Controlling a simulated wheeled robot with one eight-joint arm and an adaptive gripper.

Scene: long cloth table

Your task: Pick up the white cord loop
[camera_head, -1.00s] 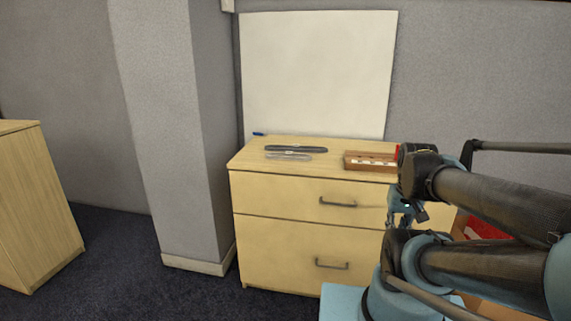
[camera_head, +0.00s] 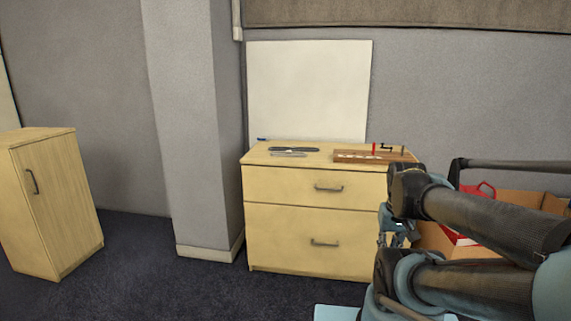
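I cannot make out a white cord loop for certain. A thin, pale grey-white elongated thing (camera_head: 288,154) lies on top of the wooden drawer cabinet (camera_head: 300,222), near its front left; it is too small to tell whether it is the loop. A dark flat bar (camera_head: 294,149) lies just behind it. My folded arm fills the lower right. My gripper (camera_head: 392,232) seems to be the small blue-grey part at the arm's left end, apart from the cabinet top; its fingers are too small and covered to read.
A wooden tray (camera_head: 362,156) with small white items and red and black parts stands at the cabinet's right. A white board (camera_head: 308,92) leans behind. A cardboard box (camera_head: 520,207) with a red bag (camera_head: 478,192) is at right. Another cabinet (camera_head: 52,200) stands left. Dark floor between is clear.

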